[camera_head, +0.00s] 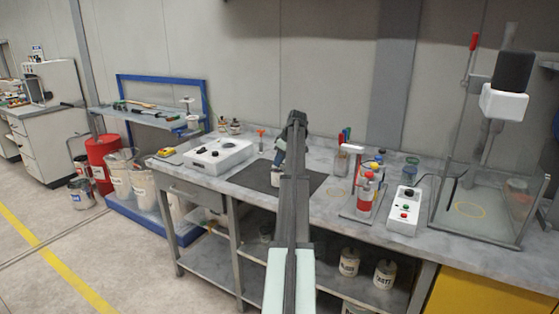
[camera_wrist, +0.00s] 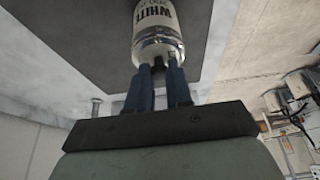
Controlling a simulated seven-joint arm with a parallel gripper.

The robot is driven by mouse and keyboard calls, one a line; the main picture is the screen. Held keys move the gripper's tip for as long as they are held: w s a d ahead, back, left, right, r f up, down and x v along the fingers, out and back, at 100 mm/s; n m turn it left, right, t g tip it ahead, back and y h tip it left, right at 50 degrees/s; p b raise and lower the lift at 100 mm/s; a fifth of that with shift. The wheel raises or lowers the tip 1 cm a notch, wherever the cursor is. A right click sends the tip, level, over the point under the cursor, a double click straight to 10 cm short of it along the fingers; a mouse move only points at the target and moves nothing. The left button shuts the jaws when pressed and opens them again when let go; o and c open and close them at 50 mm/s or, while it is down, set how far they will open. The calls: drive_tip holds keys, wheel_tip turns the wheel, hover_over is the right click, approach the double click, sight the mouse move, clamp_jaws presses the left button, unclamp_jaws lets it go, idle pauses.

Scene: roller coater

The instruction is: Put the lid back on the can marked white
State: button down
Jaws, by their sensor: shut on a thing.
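The can marked white (camera_wrist: 158,18) stands on a dark mat (camera_head: 242,178). It shows small below my gripper in the head view (camera_head: 275,181). In the wrist view its label reads WHITE upside down. My gripper (camera_wrist: 160,72) is shut on the lid (camera_wrist: 158,50), a shiny metal piece at the can's top end, with the blue fingers on either side of its small knob. The lid is at the can's mouth; I cannot tell whether it is fully seated. In the head view my gripper (camera_head: 278,160) is right above the can, and my arm hides part of the mat.
A white control box (camera_head: 219,152) stands left of the mat. A rack with red-marked bottles (camera_head: 366,192) and a white button box (camera_head: 404,212) stand to the right. A clear-walled machine (camera_head: 480,205) is at the far right. Several cans (camera_head: 384,274) sit on the lower shelf.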

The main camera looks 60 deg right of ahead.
drive_tip(key=shift+f, duration=0.1)
idle(0.8)
drive_tip(key=shift+c, duration=2.4)
unclamp_jaws()
drive_tip(key=shift+r, duration=3.5)
clamp_jaws()
drive_tip(key=shift+f, duration=2.55)
